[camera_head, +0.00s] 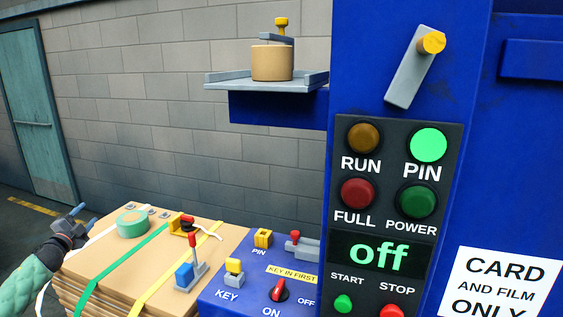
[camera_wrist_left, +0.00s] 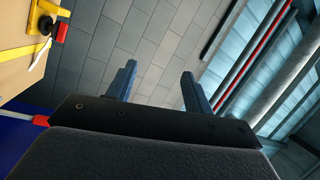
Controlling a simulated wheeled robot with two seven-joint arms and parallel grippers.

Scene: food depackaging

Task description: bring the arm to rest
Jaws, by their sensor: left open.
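My left gripper (camera_head: 78,216) is at the far left of the head view, beside the left edge of the cardboard stack (camera_head: 112,262). Its two blue-grey fingers are apart with nothing between them. In the left wrist view the gripper (camera_wrist_left: 160,85) is also open and empty, with the block wall and ceiling beyond it. My right gripper is not in view.
A blue machine (camera_head: 500,130) with a panel reading "off" (camera_head: 378,254) stands at right; its PIN lamp (camera_head: 428,145) glows green. A green tape roll (camera_head: 133,223) and a red-handled tool (camera_head: 190,265) lie on the cardboard. A shelf (camera_head: 225,82) juts out above.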

